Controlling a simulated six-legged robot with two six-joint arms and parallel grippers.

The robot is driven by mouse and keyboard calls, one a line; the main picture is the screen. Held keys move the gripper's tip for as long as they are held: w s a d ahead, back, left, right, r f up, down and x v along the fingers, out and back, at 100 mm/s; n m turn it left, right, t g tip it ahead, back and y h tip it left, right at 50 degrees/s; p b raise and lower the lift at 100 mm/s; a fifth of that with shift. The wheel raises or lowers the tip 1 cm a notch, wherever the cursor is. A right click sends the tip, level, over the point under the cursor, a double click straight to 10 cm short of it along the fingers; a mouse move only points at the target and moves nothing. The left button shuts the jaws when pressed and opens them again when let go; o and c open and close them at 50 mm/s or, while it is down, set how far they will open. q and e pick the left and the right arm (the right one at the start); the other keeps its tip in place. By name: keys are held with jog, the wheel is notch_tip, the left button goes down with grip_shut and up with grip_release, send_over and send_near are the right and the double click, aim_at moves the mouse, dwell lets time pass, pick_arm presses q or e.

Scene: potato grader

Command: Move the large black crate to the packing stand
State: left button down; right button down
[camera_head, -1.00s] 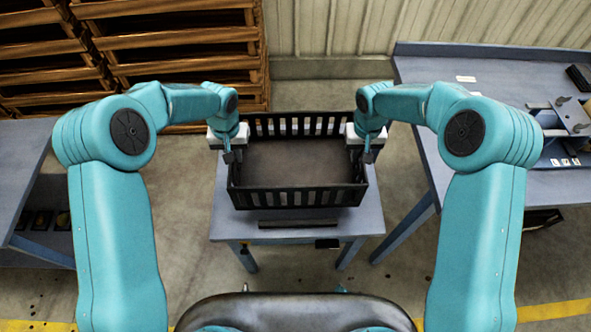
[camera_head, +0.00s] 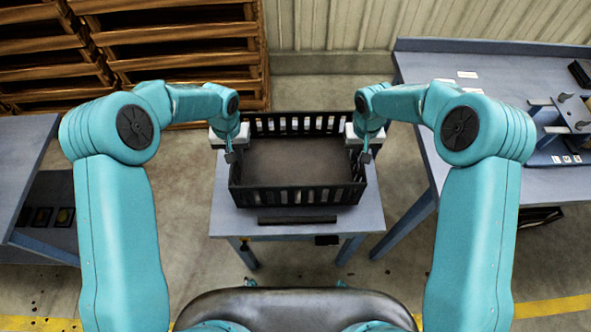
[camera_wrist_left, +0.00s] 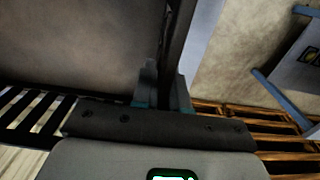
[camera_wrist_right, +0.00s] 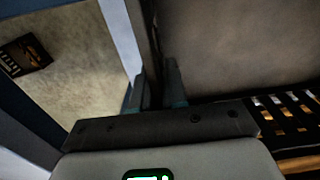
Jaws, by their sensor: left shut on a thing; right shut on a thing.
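The large black crate (camera_head: 298,195) is upright and looks empty, with slatted walls. It is at the middle of the head view, over the top of a small blue-grey stand (camera_head: 372,210); I cannot tell whether it rests on it or hangs just above. My left gripper (camera_head: 231,156) is shut on the crate's left wall, and my right gripper (camera_head: 365,157) is shut on its right wall. In the left wrist view the crate wall (camera_wrist_left: 178,45) runs between the fingers (camera_wrist_left: 163,90). The right wrist view shows the opposite wall (camera_wrist_right: 155,50) between the fingers (camera_wrist_right: 157,88).
A blue-grey bench (camera_head: 450,75) with hardware on it stands at the right. Another table (camera_head: 25,150) is at the left edge. Wooden pallets (camera_head: 180,55) are stacked at the back left. A dark bar (camera_head: 297,220) lies along the stand's front. Concrete floor shows around the stand.

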pick_arm(q)
jog(key=shift+w+f, duration=0.15)
jog(key=shift+f, duration=0.45)
pick_arm(e)
jog(key=shift+w+f, duration=0.15)
jog(key=shift+f, duration=0.45)
pick_arm(q)
jog(key=shift+s+f, duration=0.2)
jog(key=shift+f, duration=0.15)
pick_arm(e)
jog(key=shift+f, duration=0.35)
pick_arm(q)
jog(key=shift+f, duration=0.25)
pick_arm(e)
jog(key=shift+f, duration=0.25)
pick_arm(q)
jog(key=c, duration=1.1)
grip_release()
jog(key=shift+w+f, duration=0.1)
jog(key=shift+w, duration=0.05)
jog(key=shift+c, duration=0.2)
pick_arm(e)
jog(key=c, duration=1.1)
grip_release()
jog(key=shift+f, duration=0.15)
jog(key=shift+c, duration=0.2)
jog(key=shift+s, duration=0.2)
jog(key=shift+w, duration=0.15)
